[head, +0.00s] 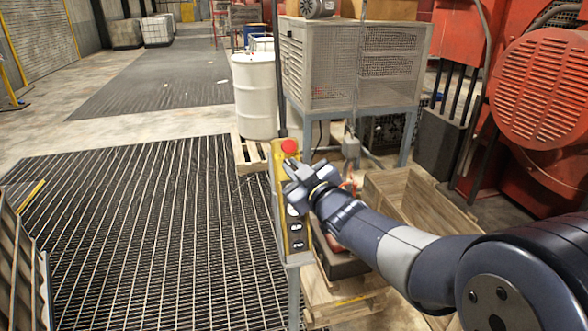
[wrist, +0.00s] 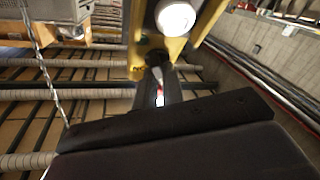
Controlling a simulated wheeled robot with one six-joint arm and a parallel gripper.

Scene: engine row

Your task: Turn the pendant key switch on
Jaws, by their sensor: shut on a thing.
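The yellow pendant (head: 281,185) hangs upright in the middle of the head view, with a red mushroom button (head: 289,146) at its top and dark labelled buttons lower down. My gripper (head: 289,170) is at the pendant's upper face, just below the red button. Its jaws are shut on the key of the key switch, which they and the arm mostly hide. In the wrist view, my gripper (wrist: 159,80) reaches the yellow pendant (wrist: 140,45) next to a round white button (wrist: 175,18). The key's angle cannot be made out.
A white drum (head: 256,95) on a pallet and a grey mesh cabinet (head: 350,65) stand behind the pendant. A wooden crate (head: 440,195) is under and right of my arm. Red machinery (head: 545,90) fills the right. The grated floor (head: 130,240) at left is clear.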

